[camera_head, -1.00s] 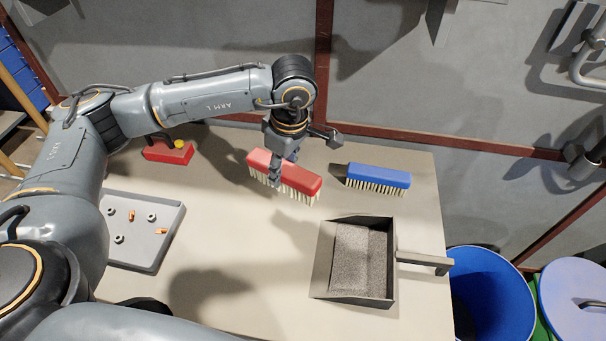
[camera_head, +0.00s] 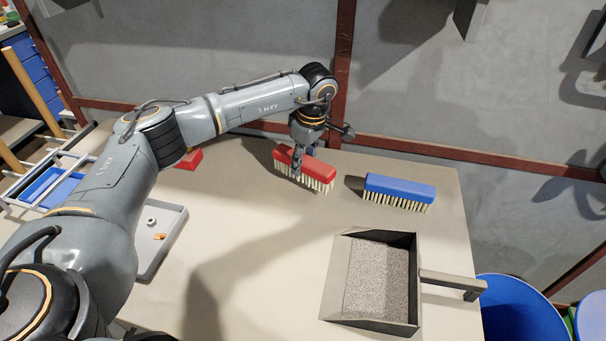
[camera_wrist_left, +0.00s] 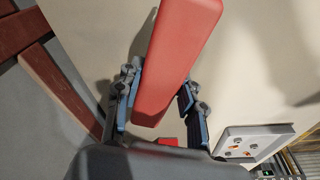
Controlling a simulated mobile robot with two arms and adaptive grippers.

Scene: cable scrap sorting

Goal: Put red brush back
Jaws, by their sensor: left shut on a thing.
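The red brush (camera_head: 318,173) is at the back of the table, bristles down, left of the blue brush. My left gripper (camera_head: 298,163) is shut on it, with its fingers on either side of the red block. In the left wrist view the red block (camera_wrist_left: 178,55) runs between the two blue-padded fingers (camera_wrist_left: 160,105). I cannot tell whether the bristles touch the table. My right gripper is not in view.
The blue brush (camera_head: 400,187) lies just right of the red one. A dustpan (camera_head: 328,300) of grey granules stands at the front right. A grey tray (camera_head: 172,228) and a red object (camera_head: 189,160) are partly behind my left arm. The table middle is clear.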

